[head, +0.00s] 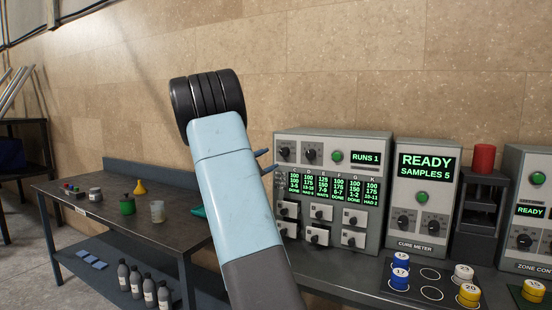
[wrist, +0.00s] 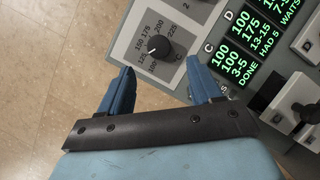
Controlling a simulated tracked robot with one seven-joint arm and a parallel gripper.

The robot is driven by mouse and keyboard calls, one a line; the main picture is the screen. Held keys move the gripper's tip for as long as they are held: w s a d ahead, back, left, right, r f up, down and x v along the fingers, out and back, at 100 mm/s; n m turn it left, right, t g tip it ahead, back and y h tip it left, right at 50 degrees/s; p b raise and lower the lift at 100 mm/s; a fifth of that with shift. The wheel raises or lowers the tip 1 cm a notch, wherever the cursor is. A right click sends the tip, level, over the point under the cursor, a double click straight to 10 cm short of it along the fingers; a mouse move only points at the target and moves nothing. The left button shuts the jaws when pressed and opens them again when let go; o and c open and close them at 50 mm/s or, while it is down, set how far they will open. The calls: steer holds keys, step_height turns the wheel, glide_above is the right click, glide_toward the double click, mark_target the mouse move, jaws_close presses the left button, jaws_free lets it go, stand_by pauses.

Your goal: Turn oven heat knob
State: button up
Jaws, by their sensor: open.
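A round black knob (wrist: 160,46) with a white pointer mark sits on the grey panel in the wrist view. Printed numbers reaching about 225 ring it. In the head view it appears to be the left knob (head: 284,152) of two on the top row of the grey control box (head: 378,160). My gripper (wrist: 163,78) has its two blue fingers apart with nothing between them. The knob lies just beyond the fingertips, roughly between them, and not held. In the head view my gripper (head: 267,161) is at the box's left edge, largely hidden by my arm.
A second knob (head: 310,154) and a green button (head: 337,156) are close by. Several small switches line the box's lower front. The cure meter (head: 424,190) stands to the right. Numbered pucks (head: 400,278) lie in front. A dark table (head: 110,200) with small jars is at left.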

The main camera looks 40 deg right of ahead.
steer(key=v, duration=0.7)
steer(key=shift+s, duration=0.1)
